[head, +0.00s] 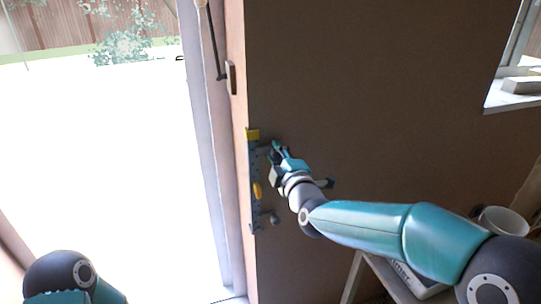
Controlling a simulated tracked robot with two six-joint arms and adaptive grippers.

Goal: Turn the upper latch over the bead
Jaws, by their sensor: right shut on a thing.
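A narrow blue strip with yellow parts (255,165) stands upright along the wall's edge beside the door opening; I cannot tell the bead apart from it. My right gripper (276,153) is at the upper part of this strip, just to its right. It is shut on a small piece there, which looks like the upper latch, mostly hidden by the fingers. A lower latch (273,219) with a grey rounded end sticks out to the right near the strip's bottom. Only part of my left arm shows at the bottom left; its gripper is out of view.
The brown wall (380,90) is bare to the right of the strip. A dark handle (231,77) is on the frame above left. A white bucket (502,222) and a stand (357,278) are at the lower right. A window sill (512,97) is at the upper right.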

